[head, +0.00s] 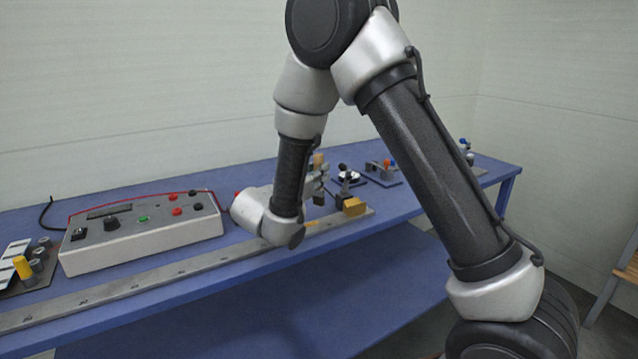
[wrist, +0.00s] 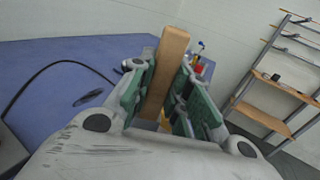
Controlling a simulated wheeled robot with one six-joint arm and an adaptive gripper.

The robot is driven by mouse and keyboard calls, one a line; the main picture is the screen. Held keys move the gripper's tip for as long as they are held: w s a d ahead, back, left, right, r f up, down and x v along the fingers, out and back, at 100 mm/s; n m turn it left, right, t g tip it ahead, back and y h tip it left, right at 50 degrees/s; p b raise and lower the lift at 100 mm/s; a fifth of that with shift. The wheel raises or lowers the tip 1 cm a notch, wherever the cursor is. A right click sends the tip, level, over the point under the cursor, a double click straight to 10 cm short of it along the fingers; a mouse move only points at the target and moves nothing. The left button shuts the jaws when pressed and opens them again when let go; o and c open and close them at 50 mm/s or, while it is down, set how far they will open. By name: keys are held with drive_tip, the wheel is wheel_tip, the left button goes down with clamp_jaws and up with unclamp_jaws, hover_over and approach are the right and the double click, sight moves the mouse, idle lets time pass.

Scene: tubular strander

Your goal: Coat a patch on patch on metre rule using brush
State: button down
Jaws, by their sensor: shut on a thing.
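My gripper (head: 316,182) is shut on the brush, low over the bench near the rule's right part. In the wrist view the wooden handle (wrist: 166,72) of the brush stands between the green finger pads of my gripper (wrist: 168,98). In the head view the handle top (head: 318,159) shows above the fingers; a dark part below may be its bristles. The metre rule (head: 150,282) is a long grey bar along the bench's front edge. A small orange-yellow mark (head: 311,223) on it, beside my wrist, looks like the patch. Whether the brush touches it is hidden.
A yellow block (head: 354,207) sits at the rule's right end. A grey control box (head: 140,232) with knobs stands left of my wrist. Small fixtures (head: 383,172) stand behind on the blue bench (head: 410,206). A wooden shelf rack (wrist: 268,112) stands off the bench at right.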

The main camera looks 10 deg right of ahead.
drive_tip(key=shift+r, duration=1.25)
